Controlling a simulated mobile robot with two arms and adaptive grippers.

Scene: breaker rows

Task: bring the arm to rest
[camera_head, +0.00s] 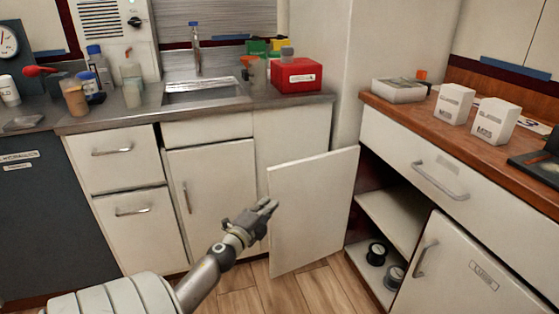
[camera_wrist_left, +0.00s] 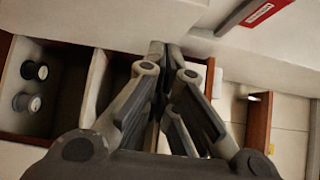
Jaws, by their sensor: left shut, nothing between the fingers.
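My left gripper (camera_head: 268,207) is shut and empty. In the head view its arm comes in from the lower left and the fingertips are in front of, or close to, the left edge of an open cabinet door (camera_head: 312,210); I cannot tell whether they touch it. In the left wrist view the gripper (camera_wrist_left: 165,50) fills the middle, with its fingers together. My right gripper is in neither view.
The open door stands out from the right-hand cabinet, whose shelf (camera_head: 392,220) and two dark spools (camera_head: 376,254) show. A counter with a sink (camera_head: 205,92), a red box (camera_head: 297,77) and bottles is behind. White boxes (camera_head: 454,104) stand on the wooden counter.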

